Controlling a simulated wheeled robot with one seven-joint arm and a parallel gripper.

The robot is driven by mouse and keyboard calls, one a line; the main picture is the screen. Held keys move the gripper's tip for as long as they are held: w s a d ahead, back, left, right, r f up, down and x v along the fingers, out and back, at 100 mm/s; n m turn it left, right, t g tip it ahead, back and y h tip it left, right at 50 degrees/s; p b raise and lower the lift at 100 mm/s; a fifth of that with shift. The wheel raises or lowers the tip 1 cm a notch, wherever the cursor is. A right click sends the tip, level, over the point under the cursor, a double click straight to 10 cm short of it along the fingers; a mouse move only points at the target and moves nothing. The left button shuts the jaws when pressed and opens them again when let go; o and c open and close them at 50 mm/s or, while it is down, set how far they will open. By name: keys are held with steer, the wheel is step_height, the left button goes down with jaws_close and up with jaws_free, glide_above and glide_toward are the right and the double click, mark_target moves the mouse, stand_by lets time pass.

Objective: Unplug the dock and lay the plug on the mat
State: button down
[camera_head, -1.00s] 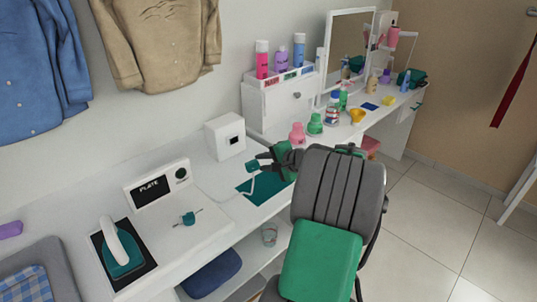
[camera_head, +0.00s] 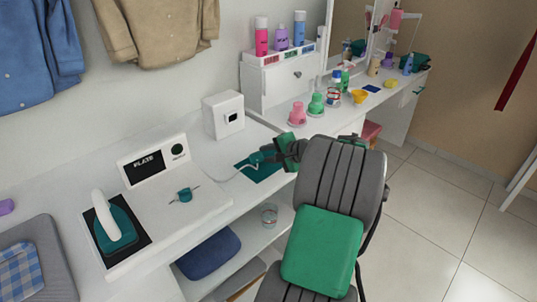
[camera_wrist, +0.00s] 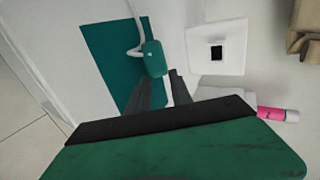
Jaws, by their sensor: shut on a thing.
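A teal plug (camera_head: 257,158) with a white cord is held at the tips of my gripper (camera_head: 271,153). The plug (camera_wrist: 153,58) also shows in the wrist view, between the dark finger ends (camera_wrist: 165,84). It is over or beside the teal mat (camera_head: 259,174); whether it touches the mat is not clear. The mat (camera_wrist: 104,62) lies behind the plug in the wrist view. A white box with a black socket (camera_head: 223,115) stands left of the mat; the plug is apart from it. The white dock (camera_head: 205,205) has a panel reading PLATE.
A teal iron (camera_head: 115,229) rests on a dark plate at the left. A small teal piece with a thin rod (camera_head: 185,195) is on the dock. A glass (camera_head: 269,214) stands on the shelf below. Bottles (camera_head: 316,103) stand to the right beyond the mat.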

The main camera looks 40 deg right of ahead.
steer(key=shift+f, duration=0.1)
steer(key=c, duration=1.1)
jaws_free()
steer(key=shift+o, duration=0.2)
steer(key=shift+o, duration=0.9)
steer(key=shift+f, duration=0.1)
steer(key=shift+s+f, duration=0.1)
steer(key=shift+f, duration=0.05)
